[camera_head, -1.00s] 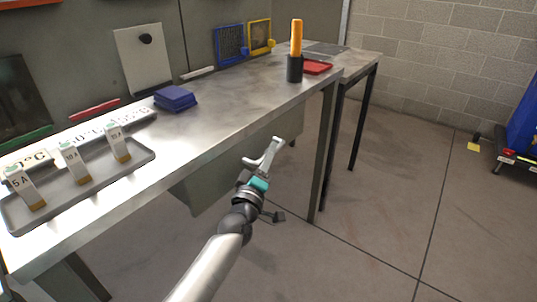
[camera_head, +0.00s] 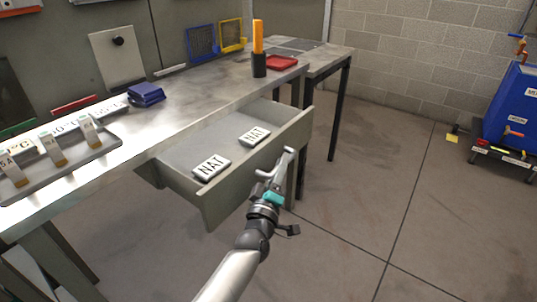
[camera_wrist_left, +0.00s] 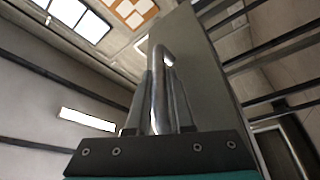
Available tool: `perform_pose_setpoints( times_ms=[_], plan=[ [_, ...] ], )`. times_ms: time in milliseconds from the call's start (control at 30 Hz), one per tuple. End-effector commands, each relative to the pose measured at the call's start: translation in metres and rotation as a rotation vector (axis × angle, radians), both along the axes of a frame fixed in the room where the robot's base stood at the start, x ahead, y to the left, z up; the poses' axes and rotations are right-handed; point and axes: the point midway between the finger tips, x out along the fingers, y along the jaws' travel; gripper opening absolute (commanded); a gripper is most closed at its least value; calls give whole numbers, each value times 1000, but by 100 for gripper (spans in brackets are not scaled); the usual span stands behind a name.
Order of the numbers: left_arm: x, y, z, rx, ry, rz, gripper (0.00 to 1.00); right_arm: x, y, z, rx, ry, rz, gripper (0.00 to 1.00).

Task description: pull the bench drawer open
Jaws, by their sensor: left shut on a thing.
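The grey bench drawer (camera_head: 262,174) stands well out from under the metal bench top. Two pale blocks marked NAT, one near the left (camera_head: 211,167) and one farther right (camera_head: 254,136), lie inside it. My left gripper (camera_head: 283,165) is at the drawer's front panel, shut on its handle. In the left wrist view the bar handle (camera_wrist_left: 159,85) rises between the fingers, in front of the grey drawer front (camera_wrist_left: 205,75). The far part of the grip is hidden in the head view. My right gripper is not in view.
The bench top (camera_head: 190,115) carries a grey tray (camera_head: 75,165) with several labelled blocks, a blue box (camera_head: 146,93), and an orange-and-black cylinder (camera_head: 259,50). A blue cart (camera_head: 510,115) stands at far right. The floor (camera_head: 370,180) right of the drawer is clear.

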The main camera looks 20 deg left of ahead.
Motion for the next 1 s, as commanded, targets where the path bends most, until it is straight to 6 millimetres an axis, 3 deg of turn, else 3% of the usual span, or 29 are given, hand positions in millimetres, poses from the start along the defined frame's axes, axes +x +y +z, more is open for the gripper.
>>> perform_pose_setpoints(
  times_ms=[200, 400, 933, 967, 1000],
  plan=[
    [-15, -40, 0, -2, 5, -3, 0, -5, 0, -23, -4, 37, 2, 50],
    [-22, -60, -1, 1, 4, -2, 0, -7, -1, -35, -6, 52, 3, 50],
    [-25, -68, -1, 1, 2, -1, 0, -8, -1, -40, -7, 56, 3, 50],
    [-25, -67, -1, 1, 2, -1, 22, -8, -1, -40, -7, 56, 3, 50],
    [-25, -67, -1, 1, 2, -1, 27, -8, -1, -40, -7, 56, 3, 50]
  ],
)
